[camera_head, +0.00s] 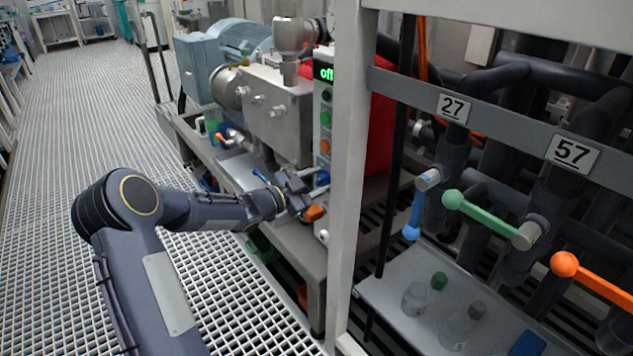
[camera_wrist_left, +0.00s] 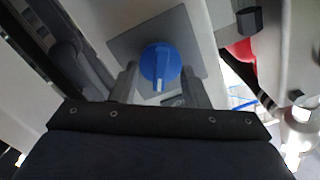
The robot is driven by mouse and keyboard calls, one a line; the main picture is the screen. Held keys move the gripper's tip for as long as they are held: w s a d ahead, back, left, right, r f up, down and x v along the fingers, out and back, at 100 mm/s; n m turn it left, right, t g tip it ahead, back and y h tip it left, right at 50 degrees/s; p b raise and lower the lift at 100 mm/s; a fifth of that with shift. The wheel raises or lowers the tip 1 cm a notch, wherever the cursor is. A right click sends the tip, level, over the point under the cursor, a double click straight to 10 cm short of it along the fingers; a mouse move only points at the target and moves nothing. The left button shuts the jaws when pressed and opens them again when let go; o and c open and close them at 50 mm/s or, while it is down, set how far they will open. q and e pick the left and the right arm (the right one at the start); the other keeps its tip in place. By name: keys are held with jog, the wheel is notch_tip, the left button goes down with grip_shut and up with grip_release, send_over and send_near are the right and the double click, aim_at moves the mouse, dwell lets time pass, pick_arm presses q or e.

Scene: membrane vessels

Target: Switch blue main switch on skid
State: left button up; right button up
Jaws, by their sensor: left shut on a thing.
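The blue main switch (camera_head: 322,178) is a round knob with a raised grip, on the narrow control panel of the skid (camera_head: 283,110). In the left wrist view the blue knob (camera_wrist_left: 160,64) sits on a square grey plate (camera_wrist_left: 193,25), its grip running up and down the picture. My left gripper (camera_head: 308,190) reaches the panel from the left and is shut on the blue switch, one finger on each side of it in the left wrist view (camera_wrist_left: 160,82). The panel's small display (camera_head: 324,71) reads "off" in green. My right gripper is not in view.
A light grey upright post (camera_head: 349,160) stands close to the right of the panel. Green (camera_head: 325,118) and orange (camera_head: 325,146) buttons sit above the switch. Right of the post are pipes with blue (camera_head: 414,215), green (camera_head: 480,213) and orange (camera_head: 590,275) valve handles. The grating floor at left is clear.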

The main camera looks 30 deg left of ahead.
pick_arm(q)
jog(key=shift+r+n+p, duration=0.2)
jog(key=shift+n+p, duration=0.2)
jog(key=shift+p, duration=0.45)
jog(key=shift+c, duration=0.4)
jog(key=n+p, duration=0.5)
jog(key=p, duration=0.2)
jog(key=shift+w+a+n, duration=0.1)
jog(key=shift+a+n, duration=0.05)
jog(key=shift+n, duration=0.25)
jog(key=shift+n+p, duration=0.9)
jog(key=shift+n, duration=0.3)
jog(key=shift+a+f+n+p, duration=0.1)
jog(key=shift+n+p, duration=0.3)
jog(key=shift+n, duration=0.3)
jog(key=shift+a+f+n+p, duration=0.1)
jog(key=shift+n+p, duration=0.25)
jog(key=shift+n, duration=0.35)
jog(key=o, duration=1)
jog(key=shift+c, duration=0.2)
jog(key=p+v, duration=0.1)
jog(key=v, duration=0.6)
jog(key=shift+s, duration=0.35)
